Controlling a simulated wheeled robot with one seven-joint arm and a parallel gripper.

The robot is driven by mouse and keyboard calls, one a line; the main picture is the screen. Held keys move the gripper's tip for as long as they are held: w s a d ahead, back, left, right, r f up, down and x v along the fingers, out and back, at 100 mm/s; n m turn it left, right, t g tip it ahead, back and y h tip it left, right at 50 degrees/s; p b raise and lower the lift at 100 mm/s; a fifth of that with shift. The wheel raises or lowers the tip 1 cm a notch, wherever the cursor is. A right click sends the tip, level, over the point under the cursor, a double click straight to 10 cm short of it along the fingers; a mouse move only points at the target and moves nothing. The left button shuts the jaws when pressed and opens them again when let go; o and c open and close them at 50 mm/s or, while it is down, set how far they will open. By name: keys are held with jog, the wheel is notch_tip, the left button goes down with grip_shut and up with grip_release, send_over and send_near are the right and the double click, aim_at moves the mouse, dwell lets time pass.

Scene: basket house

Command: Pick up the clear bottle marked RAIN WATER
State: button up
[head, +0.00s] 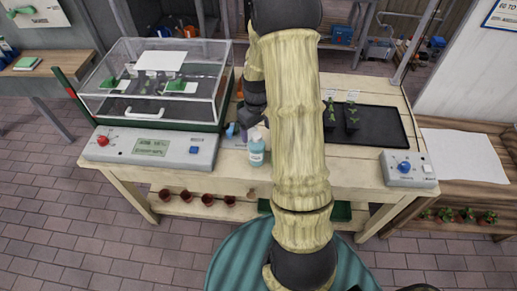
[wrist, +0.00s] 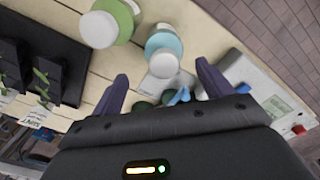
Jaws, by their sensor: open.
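A bottle with pale blue contents and a white cap (head: 256,152) stands at the bench's front edge, just left of my arm. It also shows in the wrist view (wrist: 164,44), a little beyond the space between my fingertips. A second bottle, green with a white cap (wrist: 120,14), stands left of it there; my arm seems to hide it in the head view. I cannot read a RAIN WATER marking on either bottle. My gripper (wrist: 164,85) is open, its two dark fingers apart with no bottle between them. In the head view the gripper (head: 246,120) is partly hidden by my arm.
A clear-lidded case (head: 155,112) stands on the bench's left, behind a grey control panel (head: 150,147). A black tray (head: 385,127) with seedlings lies right. A small blue item (wrist: 180,96) and dark green round things (wrist: 146,104) lie near my fingers. A grey knob box (head: 408,168) sits front right.

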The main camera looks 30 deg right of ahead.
aim_at(257, 142)
jog(key=shift+f, duration=0.2)
jog(key=shift+s+f, duration=0.1)
jog(key=f, duration=0.1)
jog(key=f+p, duration=0.1)
jog(key=f, duration=0.2)
jog(key=shift+s+a, duration=0.3)
jog(key=shift+s, duration=0.1)
jog(key=shift+f, duration=0.5)
jog(key=c, duration=1.6)
jog(key=shift+r, duration=0.15)
